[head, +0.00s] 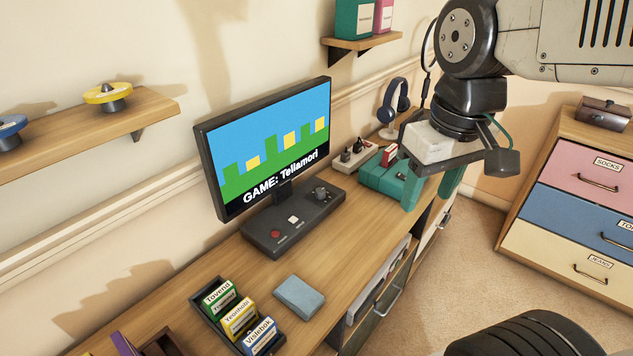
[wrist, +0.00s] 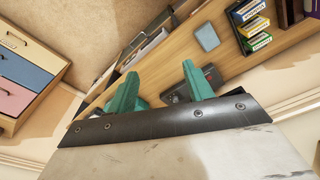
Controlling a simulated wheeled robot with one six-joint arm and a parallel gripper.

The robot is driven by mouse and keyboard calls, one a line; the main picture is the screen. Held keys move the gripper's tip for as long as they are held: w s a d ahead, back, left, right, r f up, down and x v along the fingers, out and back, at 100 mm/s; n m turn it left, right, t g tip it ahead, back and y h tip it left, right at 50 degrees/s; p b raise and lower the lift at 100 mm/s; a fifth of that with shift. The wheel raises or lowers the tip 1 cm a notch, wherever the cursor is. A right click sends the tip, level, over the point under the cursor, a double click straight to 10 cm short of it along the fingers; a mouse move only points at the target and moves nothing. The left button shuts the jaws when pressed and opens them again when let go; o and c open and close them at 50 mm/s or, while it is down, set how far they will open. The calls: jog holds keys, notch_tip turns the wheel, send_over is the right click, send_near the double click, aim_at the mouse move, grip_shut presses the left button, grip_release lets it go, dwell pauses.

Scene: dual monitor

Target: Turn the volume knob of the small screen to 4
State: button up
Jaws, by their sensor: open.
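One screen (head: 270,145) stands on the desk in the head view, showing blocks and "GAME: Tellamori". Its dark control base (head: 290,225) carries a red button (head: 275,233), a pale button (head: 293,219) and a dark knob (head: 320,193). The knob's setting is too small to read. No second screen shows, so I cannot tell whether this is the small one. My gripper (head: 430,190) is open and empty, with teal fingers, right of the base and apart from it. In the wrist view my gripper (wrist: 160,85) partly hides the dark base (wrist: 212,76).
A teal device with a red cartridge (head: 389,154), a pale box with dark pieces (head: 357,156) and headphones (head: 394,104) sit behind the base. A cartridge rack (head: 228,322) and a blue-grey box (head: 299,296) lie in front. A drawer cabinet (head: 580,205) stands right.

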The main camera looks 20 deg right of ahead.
jog(key=w+n, duration=0.3)
jog(key=w, duration=0.9)
jog(key=n+g, duration=0.2)
jog(key=n, duration=0.5)
send_over(320, 190)
jog(key=f, duration=2.1)
jog(key=shift+w+d+f, duration=0.1)
jog(key=shift+d, duration=0.15)
jog(key=shift+w+f, duration=0.15)
jog(key=shift+f, duration=0.25)
notch_tip(320, 190, down, 8)
jog(key=shift+a+r, duration=0.15)
jog(key=shift+r, duration=0.1)
jog(key=c, duration=1)
